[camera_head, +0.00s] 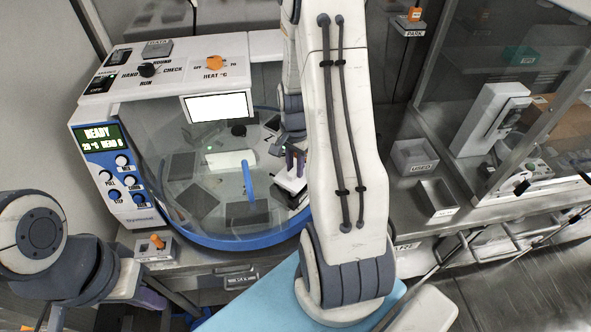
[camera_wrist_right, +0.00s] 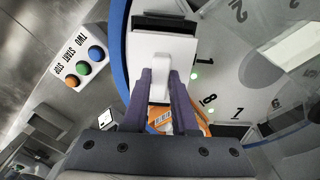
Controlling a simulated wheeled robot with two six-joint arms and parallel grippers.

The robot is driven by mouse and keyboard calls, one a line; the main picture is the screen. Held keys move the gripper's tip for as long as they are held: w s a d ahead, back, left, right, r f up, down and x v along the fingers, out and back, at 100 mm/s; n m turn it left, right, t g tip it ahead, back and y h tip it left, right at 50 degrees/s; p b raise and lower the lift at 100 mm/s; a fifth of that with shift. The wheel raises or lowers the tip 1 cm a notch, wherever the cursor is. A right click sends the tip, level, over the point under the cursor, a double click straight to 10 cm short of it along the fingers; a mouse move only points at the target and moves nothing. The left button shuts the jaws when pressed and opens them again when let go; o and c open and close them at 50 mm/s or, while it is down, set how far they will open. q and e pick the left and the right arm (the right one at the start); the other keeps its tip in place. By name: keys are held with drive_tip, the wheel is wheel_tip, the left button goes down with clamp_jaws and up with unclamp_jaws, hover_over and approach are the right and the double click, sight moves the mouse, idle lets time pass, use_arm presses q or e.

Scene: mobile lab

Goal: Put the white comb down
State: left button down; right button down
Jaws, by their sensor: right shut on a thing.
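My right gripper (camera_wrist_right: 161,92) has its two dark purple fingers on a narrow white tab of the white comb (camera_wrist_right: 160,50). The comb's wide white part lies beyond the fingertips, by a dark slot. In the head view the right gripper (camera_head: 294,160) is inside the right side of the round machine, with a white piece just below it. I cannot tell whether the comb touches what is under it. My left gripper (camera_head: 150,298) is low at the left, mostly hidden behind its own wrist.
The round machine (camera_head: 170,225) has a blue rim, a clear cover and a numbered disc (camera_wrist_right: 228,75). An orange item (camera_wrist_right: 200,122) shows behind the fingers. Coloured buttons (camera_wrist_right: 83,67) are on a white panel. Grey trays (camera_head: 437,198) stand to the right.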

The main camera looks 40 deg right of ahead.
sight(295, 170)
drive_tip(key=shift+f, duration=0.95)
drive_tip(key=c, duration=0.7)
unclamp_jaws()
wheel_tip(295, 170, up, 12)
drive_tip(key=b, duration=0.1)
drive_tip(key=shift+b, duration=0.35)
drive_tip(key=a+n, duration=0.1)
drive_tip(key=a, duration=0.1)
drive_tip(key=a+r+n, duration=0.1)
drive_tip(key=a, duration=0.2)
drive_tip(key=a+n, duration=0.2)
drive_tip(key=a, duration=0.1)
drive_tip(key=shift+w+a+r, duration=0.2)
drive_tip(key=shift+w+r, duration=0.15)
drive_tip(key=shift+r, duration=0.05)
drive_tip(key=s+a+r+n, duration=0.25)
drive_tip(key=a+n, duration=0.35)
drive_tip(key=a, duration=0.4)
drive_tip(key=s+a+n+y, duration=0.1)
drive_tip(key=s+a+n, duration=1.1)
drive_tip(key=s, duration=0.2)
drive_tip(key=shift+s+a+n, duration=0.15)
drive_tip(key=shift+s+n, duration=0.1)
drive_tip(key=shift+n, duration=0.15)
